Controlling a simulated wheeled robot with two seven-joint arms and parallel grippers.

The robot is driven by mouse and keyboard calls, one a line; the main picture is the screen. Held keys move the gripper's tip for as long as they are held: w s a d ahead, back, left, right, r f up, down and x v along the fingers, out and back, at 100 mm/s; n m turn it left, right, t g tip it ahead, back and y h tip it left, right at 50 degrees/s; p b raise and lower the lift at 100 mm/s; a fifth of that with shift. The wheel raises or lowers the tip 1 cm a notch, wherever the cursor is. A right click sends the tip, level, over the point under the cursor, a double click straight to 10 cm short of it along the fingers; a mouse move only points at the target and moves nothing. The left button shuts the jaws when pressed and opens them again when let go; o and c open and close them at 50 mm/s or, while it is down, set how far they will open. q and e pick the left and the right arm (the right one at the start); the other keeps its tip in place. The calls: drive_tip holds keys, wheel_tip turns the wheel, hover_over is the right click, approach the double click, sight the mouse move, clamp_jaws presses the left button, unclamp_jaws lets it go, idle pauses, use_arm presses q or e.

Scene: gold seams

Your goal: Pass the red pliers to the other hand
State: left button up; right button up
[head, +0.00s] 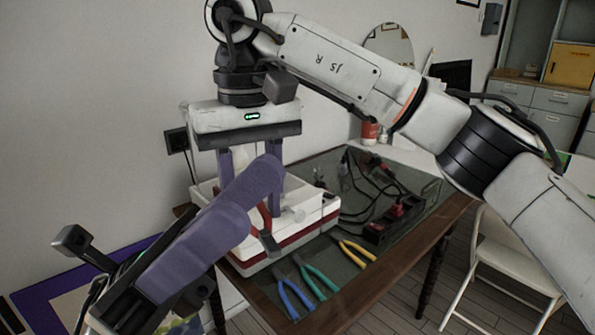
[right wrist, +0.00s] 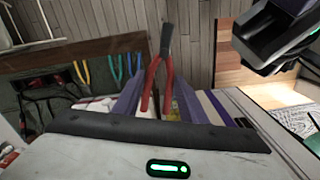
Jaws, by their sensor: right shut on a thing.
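The red pliers (head: 264,216) hang jaws-down from my right gripper (head: 252,182), whose arm comes in from the right. In the right wrist view the red pliers (right wrist: 168,72) have their handles between the purple fingers, with the dark jaws pointing away. My left gripper (head: 268,174) reaches up from the lower left, its long purple finger crossing in front of the right gripper's fingers and close to the pliers. I cannot see whether it touches them. Its finger gap is hidden. Part of the left gripper's dark body shows at the upper right of the right wrist view.
A white case with a red stripe (head: 318,217) stands on the table behind the grippers. Blue pliers (head: 290,297), green pliers (head: 318,275) and yellow pliers (head: 357,251) lie on the dark mat. A power strip (head: 395,222) with cables lies farther back. A white chair (head: 505,255) stands right.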

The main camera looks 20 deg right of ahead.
use_arm(q)
drive_tip(key=s+d+m+y, duration=0.6)
drive_tip(key=s+m+y, duration=0.1)
drive_tip(key=y, duration=0.2)
drive_tip(key=m+t+y, duration=0.1)
drive_tip(key=t+y, duration=1.2)
drive_tip(key=t, duration=0.9)
approach(278, 254)
drive_tip(key=x, duration=0.7)
drive_tip(key=shift+f, duration=0.1)
drive_tip(key=shift+c, duration=0.4)
clamp_jaws()
use_arm(e)
drive_tip(key=o, duration=1.2)
